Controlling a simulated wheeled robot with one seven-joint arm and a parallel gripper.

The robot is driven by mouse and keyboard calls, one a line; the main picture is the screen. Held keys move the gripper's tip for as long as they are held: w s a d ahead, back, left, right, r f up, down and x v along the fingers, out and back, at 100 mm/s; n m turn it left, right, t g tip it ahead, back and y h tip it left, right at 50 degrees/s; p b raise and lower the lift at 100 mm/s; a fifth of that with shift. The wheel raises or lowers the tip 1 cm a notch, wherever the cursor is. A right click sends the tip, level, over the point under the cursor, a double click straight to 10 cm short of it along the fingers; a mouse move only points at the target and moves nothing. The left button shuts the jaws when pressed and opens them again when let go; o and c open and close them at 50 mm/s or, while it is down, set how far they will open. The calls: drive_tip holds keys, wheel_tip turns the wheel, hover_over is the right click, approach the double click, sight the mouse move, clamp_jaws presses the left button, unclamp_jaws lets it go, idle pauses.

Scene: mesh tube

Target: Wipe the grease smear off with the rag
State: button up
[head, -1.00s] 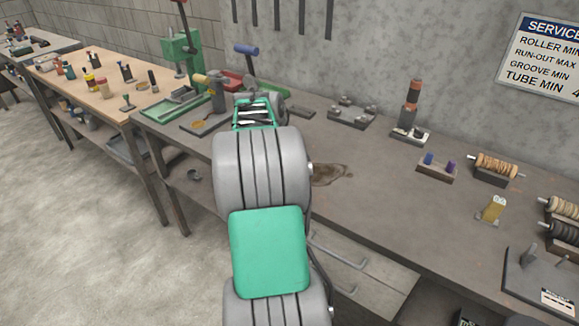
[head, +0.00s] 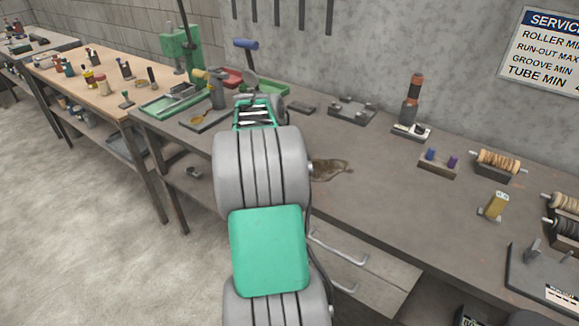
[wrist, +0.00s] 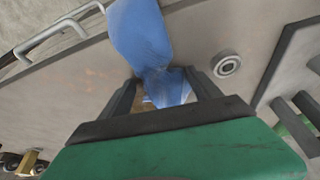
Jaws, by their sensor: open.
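The grease smear (head: 330,169) is a brown patch on the grey workbench (head: 390,215), just right of my arm in the head view. The blue rag (wrist: 140,38) shows in the wrist view as a crumpled cloth, wide at the top and narrowing down between my fingers. My gripper (wrist: 163,78) is open, with one dark finger on each side of the rag's narrow part. I cannot tell whether the fingers touch it. In the head view, my arm hides the rag and my fingers.
A metal ring (wrist: 227,64) lies right of the rag, and a dark plate (wrist: 290,65) lies beyond it. Drawer handles (head: 338,248) stick out at the bench front. The bench middle is clear.

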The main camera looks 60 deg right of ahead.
drive_tip(key=shift+c, duration=1.3)
clamp_jaws()
drive_tip(key=shift+r+p, duration=0.25)
drive_tip(key=shift+p, duration=0.65)
drive_tip(key=shift+r+p, duration=0.1)
drive_tip(key=shift+p, duration=0.95)
